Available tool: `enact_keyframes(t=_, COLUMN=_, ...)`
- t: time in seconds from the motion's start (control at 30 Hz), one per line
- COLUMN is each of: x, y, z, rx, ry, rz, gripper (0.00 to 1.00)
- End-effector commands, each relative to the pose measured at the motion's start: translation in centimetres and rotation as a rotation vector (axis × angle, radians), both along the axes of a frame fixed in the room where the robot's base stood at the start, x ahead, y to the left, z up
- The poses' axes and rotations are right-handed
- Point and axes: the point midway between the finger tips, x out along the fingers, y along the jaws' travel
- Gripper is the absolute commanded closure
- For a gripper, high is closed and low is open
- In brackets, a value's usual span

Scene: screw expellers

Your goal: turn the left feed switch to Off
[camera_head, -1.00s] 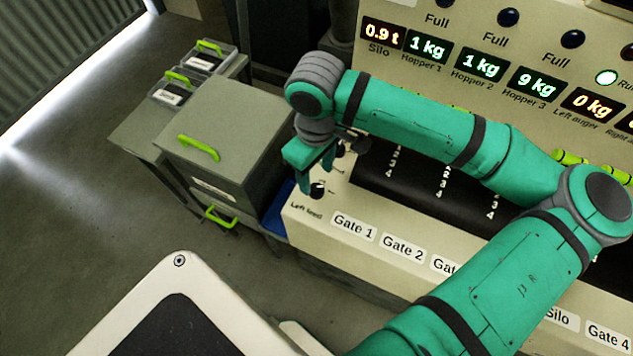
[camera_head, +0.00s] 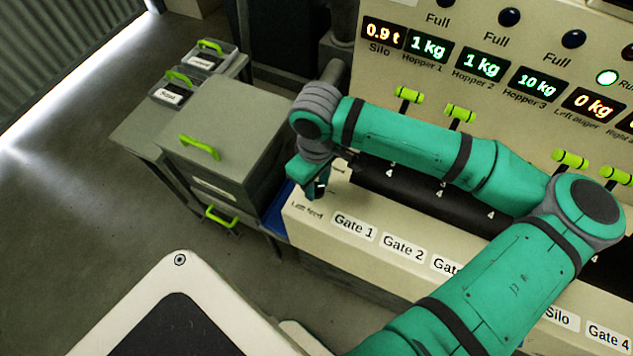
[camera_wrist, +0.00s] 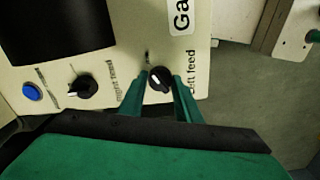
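The left feed switch (camera_wrist: 160,79) is a small black knob with a white mark, on the cream panel beside its "Left feed" label (camera_wrist: 192,72). My gripper (camera_wrist: 160,82) is open, with one green finger on each side of the knob. I cannot tell whether either finger touches it. In the head view my gripper (camera_head: 317,186) is low at the panel's left end and hides the knob.
The right feed switch (camera_wrist: 80,88) and a blue button (camera_wrist: 32,91) lie to the left in the wrist view. Green-handled levers (camera_head: 460,113) stand behind my arm. A grey cabinet (camera_head: 225,130) stands left of the panel. Open floor lies further left.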

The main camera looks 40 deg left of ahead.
Motion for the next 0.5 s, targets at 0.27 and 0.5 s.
enact_keyframes(t=0.27, x=-0.02, y=0.01, z=0.04, rx=0.0, ry=0.0, rz=0.033, gripper=0.92)
enact_keyframes(t=0.5, x=-0.05, y=0.02, z=0.02, rx=0.001, ry=0.001, rz=0.161, gripper=0.92)
